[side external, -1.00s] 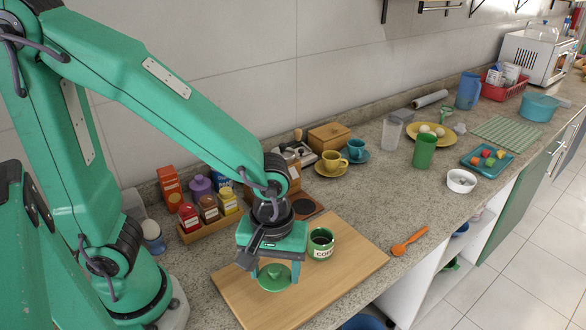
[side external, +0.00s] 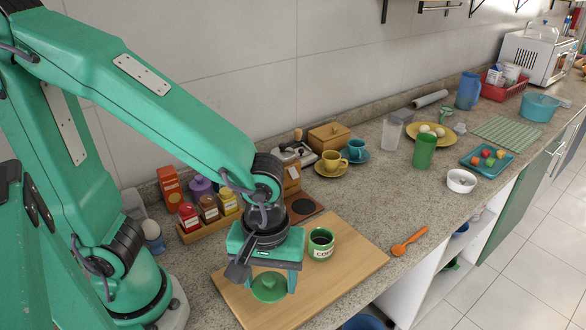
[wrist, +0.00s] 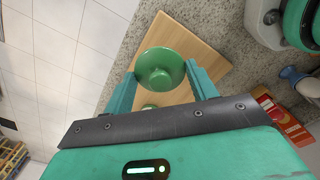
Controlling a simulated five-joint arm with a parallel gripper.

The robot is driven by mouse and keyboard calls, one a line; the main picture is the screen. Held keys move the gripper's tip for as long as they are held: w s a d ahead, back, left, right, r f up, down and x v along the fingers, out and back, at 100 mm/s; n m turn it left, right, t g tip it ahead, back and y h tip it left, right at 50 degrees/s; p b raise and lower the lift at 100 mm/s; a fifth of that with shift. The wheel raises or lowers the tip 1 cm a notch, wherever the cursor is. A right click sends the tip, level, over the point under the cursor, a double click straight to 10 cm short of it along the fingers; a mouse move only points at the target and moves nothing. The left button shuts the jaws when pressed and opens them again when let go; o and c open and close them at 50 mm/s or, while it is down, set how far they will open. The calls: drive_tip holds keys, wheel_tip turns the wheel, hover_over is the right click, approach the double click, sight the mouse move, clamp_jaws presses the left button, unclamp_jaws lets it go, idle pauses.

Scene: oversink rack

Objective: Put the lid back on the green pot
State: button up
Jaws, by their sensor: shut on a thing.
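The green pot (side external: 321,246), a small mug-like jar with white lettering and dark contents, stands upright and uncovered on the wooden board. The round green lid (side external: 269,290) has a knob on top. My gripper (side external: 270,284) is shut on the lid, with one finger on each side of it, left of the pot in the side view. In the wrist view the lid (wrist: 160,62) sits between my fingers (wrist: 162,82). A small green patch below it, partly hidden, looks like the pot. I cannot tell how high the lid is above the board.
The wooden board (side external: 350,262) has bare room right of the pot. A spice rack (side external: 207,228) with several jars stands behind left. A yellow cup (side external: 331,161) and an orange spoon (side external: 408,241) are on the counter. The counter's front edge is near the board.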

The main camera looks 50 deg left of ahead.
drive_tip(key=w+a+n, duration=0.3)
drive_tip(key=w+a, duration=0.1)
drive_tip(key=w, duration=0.5)
drive_tip(key=w+a+r+n, duration=0.1)
drive_tip(key=w+a+n, duration=0.2)
drive_tip(key=w, duration=0.7)
drive_tip(key=shift+a, duration=0.6)
drive_tip(key=shift+f, duration=3.1)
drive_tip(key=shift+f, duration=0.15)
drive_tip(key=o, duration=1.4)
drive_tip(key=shift+o, duration=0.2)
